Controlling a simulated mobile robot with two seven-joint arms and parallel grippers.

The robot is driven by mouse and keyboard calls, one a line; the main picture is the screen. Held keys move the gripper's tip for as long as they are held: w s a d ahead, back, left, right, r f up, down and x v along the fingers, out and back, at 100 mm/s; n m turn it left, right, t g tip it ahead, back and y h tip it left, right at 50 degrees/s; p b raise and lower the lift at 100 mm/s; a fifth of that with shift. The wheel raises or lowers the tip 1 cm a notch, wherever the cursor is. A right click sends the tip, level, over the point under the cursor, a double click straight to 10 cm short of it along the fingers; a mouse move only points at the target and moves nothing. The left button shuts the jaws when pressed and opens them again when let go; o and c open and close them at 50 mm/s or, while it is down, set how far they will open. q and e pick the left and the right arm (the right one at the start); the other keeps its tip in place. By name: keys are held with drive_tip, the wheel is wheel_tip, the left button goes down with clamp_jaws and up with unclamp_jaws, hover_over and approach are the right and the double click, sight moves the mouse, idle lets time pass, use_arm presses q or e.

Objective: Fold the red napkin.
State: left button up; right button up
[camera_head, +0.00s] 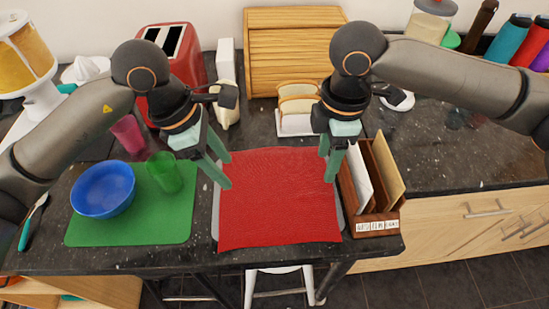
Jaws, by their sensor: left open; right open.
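The red napkin (278,205) lies spread flat in the middle of the granite counter, roughly square. Its near edge reaches about the counter's front edge. A grey mat or tray shows in thin strips along its left and right sides. My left gripper (228,170) is open and empty, with its fingers over the napkin's far left corner. My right gripper (331,163) is open and empty, with its fingers at the napkin's far right corner. I cannot tell whether the fingertips touch the cloth.
A green mat (130,232) with a blue bowl (103,189) and green cup (164,173) lies left. A wooden letter holder (378,222) stands close on the right. A red toaster (172,65), bread slices (297,103) and wooden bread box (290,50) stand behind.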

sight(232, 194)
use_arm(q)
drive_tip(key=f, duration=0.6)
drive_tip(key=shift+w+a+f, duration=0.2)
use_arm(e)
drive_tip(key=f, duration=0.6)
drive_tip(key=shift+w+d+f, duration=0.1)
drive_tip(key=shift+d+f, duration=0.05)
drive_tip(key=shift+d, duration=0.1)
use_arm(q)
drive_tip(key=shift+f, duration=0.75)
use_arm(e)
drive_tip(key=shift+f, duration=0.75)
use_arm(q)
drive_tip(key=shift+f, duration=0.1)
use_arm(e)
drive_tip(key=shift+f, duration=0.2)
use_arm(q)
drive_tip(key=shift+c, duration=1)
use_arm(e)
drive_tip(key=shift+c, duration=1)
use_arm(q)
drive_tip(key=c, duration=0.7)
use_arm(e)
drive_tip(key=c, duration=0.7)
use_arm(q)
clamp_jaws()
use_arm(e)
clamp_jaws()
